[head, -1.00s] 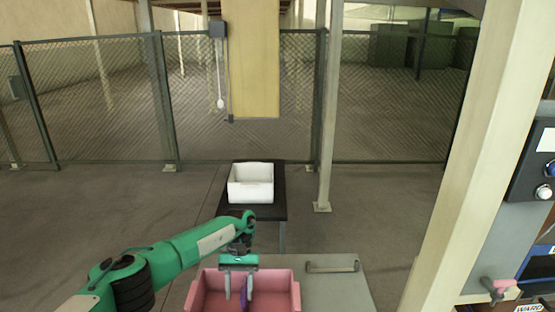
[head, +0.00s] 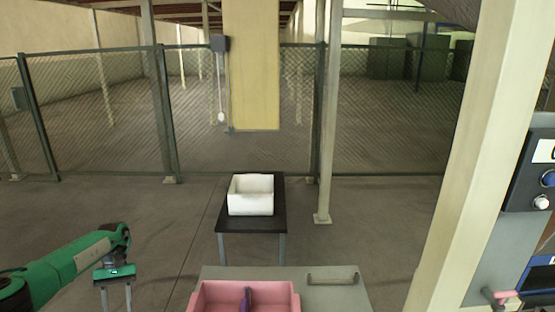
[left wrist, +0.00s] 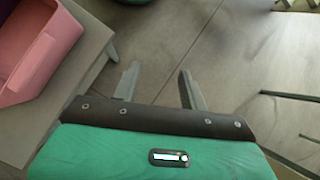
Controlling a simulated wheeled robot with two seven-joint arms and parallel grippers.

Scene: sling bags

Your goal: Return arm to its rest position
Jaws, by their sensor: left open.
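My left arm is green and comes in from the left in the head view. Its gripper (head: 116,291) hangs with the fingers pointing down, left of the grey table and apart from the pink bin (head: 215,296). In the left wrist view the two fingers (left wrist: 157,92) are spread with only floor between them, so the gripper is open and empty. The pink bin also shows at the upper left of the left wrist view (left wrist: 40,62). A purple item (head: 246,299) is in the bin. My right gripper is in neither view.
The grey table (head: 335,298) with a metal handle (head: 333,278) carries the pink bin. A white bin (head: 250,195) stands on a black table (head: 268,224) farther back. A beige post (head: 470,150) and a control panel (head: 541,185) stand at the right. The floor at the left is clear.

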